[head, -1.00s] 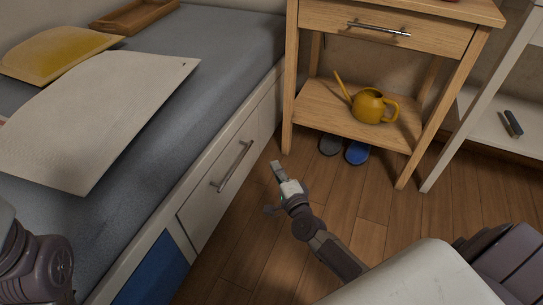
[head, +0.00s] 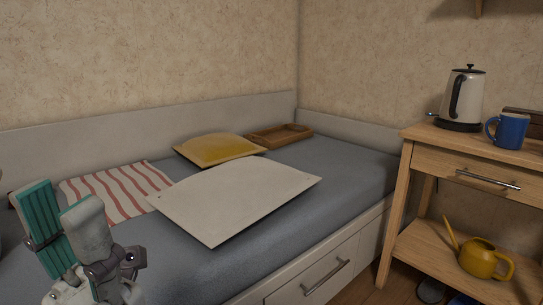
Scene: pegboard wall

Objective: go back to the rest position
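My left gripper (head: 62,205) is at the lower left of the head view, raised in front of the bed. Its two fingers point up and stand apart, with a teal pad showing on one. Nothing shows between them. My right gripper is outside the view.
At right, a wooden stand (head: 450,150) carries a kettle (head: 462,98) and blue mug (head: 510,131), with a yellow watering can (head: 484,260) below.

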